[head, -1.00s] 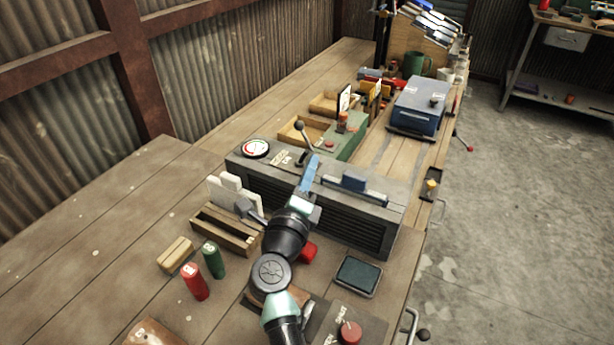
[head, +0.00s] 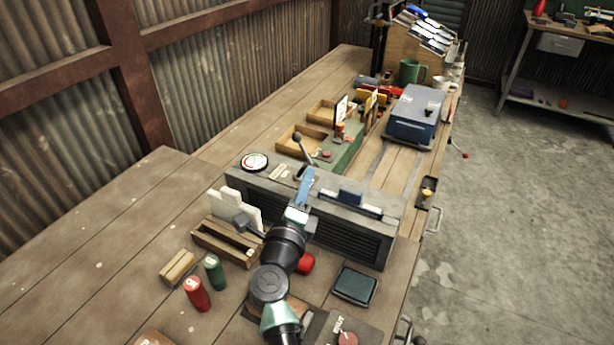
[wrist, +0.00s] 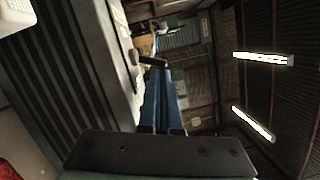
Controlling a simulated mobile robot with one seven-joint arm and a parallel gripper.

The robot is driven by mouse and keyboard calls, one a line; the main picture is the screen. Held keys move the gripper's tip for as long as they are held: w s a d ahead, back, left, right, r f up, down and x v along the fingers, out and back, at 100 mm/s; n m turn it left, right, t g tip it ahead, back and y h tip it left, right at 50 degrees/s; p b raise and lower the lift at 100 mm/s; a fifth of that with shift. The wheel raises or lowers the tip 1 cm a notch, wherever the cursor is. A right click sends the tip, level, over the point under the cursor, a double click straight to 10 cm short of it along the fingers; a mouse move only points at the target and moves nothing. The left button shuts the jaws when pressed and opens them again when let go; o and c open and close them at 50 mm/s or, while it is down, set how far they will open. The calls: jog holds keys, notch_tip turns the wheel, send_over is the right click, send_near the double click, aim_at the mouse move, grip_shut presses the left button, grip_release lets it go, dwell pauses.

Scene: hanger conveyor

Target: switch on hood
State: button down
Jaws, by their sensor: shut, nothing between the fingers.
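A grey box with dark louvres (head: 350,235) stands across the bench in the head view. I take it as the hood unit, but cannot read its label. A lever with a black knob (head: 297,137) rises from the back of its top, leaning left. My gripper (head: 308,172), with blue fingers, is over the box top, close to the lever's base. I cannot tell if they touch. In the wrist view the blue fingers (wrist: 163,100) are together and empty. A dark bar (wrist: 152,62) shows near their tips, and the louvred front (wrist: 65,80) fills the left.
A round gauge (head: 254,162) is at the left of the box top, and a dark blue block (head: 350,197) at the right. A wooden holder with white plates (head: 222,242), red (head: 196,293) and green (head: 213,271) cylinders stand left of my arm. The bench's left side is mostly clear.

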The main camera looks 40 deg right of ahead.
jog(key=shift+w+r+n+p, duration=0.1)
jog(key=shift+r+n+p, duration=0.2)
jog(key=shift+n+p, duration=0.55)
jog(key=p, duration=0.2)
jog(key=r+n+p, duration=0.1)
jog(key=p, duration=0.2)
jog(key=shift+w+a+r+y, duration=0.1)
jog(key=shift+w+a+y, duration=0.15)
jog(key=shift+y, duration=0.15)
jog(key=n+p, duration=0.1)
jog(key=p, duration=0.1)
jog(key=n+p, duration=0.1)
jog(key=p, duration=0.1)
jog(key=w+n+g+p, duration=0.1)
jog(key=shift+a+r+n+y+p, duration=0.15)
jog(key=shift+r+n+y+p, duration=0.15)
jog(key=shift+p, duration=0.1)
jog(key=shift+s+f+b, duration=0.1)
jog(key=shift+f+b, duration=0.4)
jog(key=shift+b, duration=0.1)
